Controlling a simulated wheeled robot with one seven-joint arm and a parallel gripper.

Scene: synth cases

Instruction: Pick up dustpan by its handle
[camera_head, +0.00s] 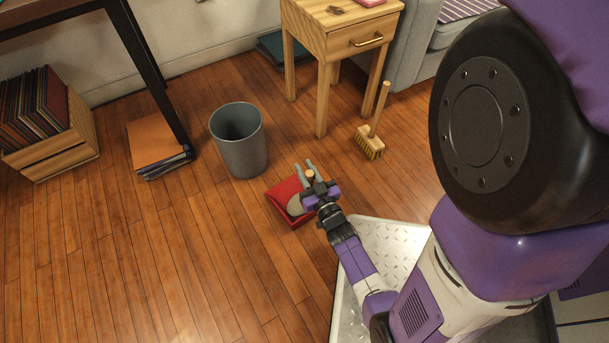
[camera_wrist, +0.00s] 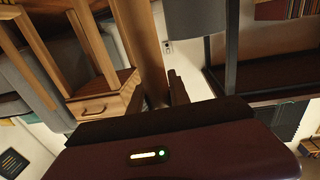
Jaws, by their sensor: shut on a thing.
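The red dustpan (camera_head: 282,196) is in the head view, just in front of my base, with a grey part on its near right side. My gripper (camera_head: 308,174) is over the dustpan's right side and is shut on its handle. The wooden handle end shows between the grey fingers. In the wrist view a brown wooden shaft, which looks like the handle (camera_wrist: 139,45), runs up from the dark gripper body. The gripper hides part of the dustpan. I cannot tell whether the pan touches the floor.
A grey bin (camera_head: 245,153) stands just behind the dustpan. A hand brush (camera_head: 370,142) stands to the right, by the wooden nightstand (camera_head: 328,40). A crate of records (camera_head: 60,150) and a stack of folders (camera_head: 155,143) are at left. The floor at front left is clear.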

